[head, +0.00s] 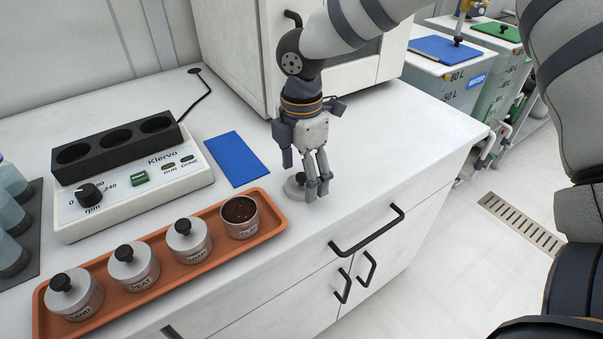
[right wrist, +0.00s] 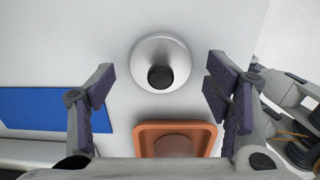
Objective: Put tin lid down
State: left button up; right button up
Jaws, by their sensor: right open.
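The tin lid (head: 294,187) is a round silver disc with a black knob, resting on the white counter just right of the orange tray (head: 272,236). In the right wrist view the lid (right wrist: 160,62) lies flat with its knob up, apart from both fingers. My right gripper (head: 308,186) is above and around the lid; in the right wrist view its fingers (right wrist: 160,98) are spread wide and empty. An open tin (head: 240,217) with dark brown contents stands at the tray's right end. My left gripper is in neither view.
Several lidded tins (head: 134,265) stand along the tray. A blue mat (head: 236,159) lies behind it. The Klervo device (head: 130,185) stands at the left, with bottles (head: 12,215) beside it. A white cabinet (head: 345,75) stands behind my gripper. The counter to the right is clear.

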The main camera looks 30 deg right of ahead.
aim_at(301, 176)
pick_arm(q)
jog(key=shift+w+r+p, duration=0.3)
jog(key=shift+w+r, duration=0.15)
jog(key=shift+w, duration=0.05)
pick_arm(e)
notch_tip(301, 176, up, 12)
jog(key=shift+f, duration=0.15)
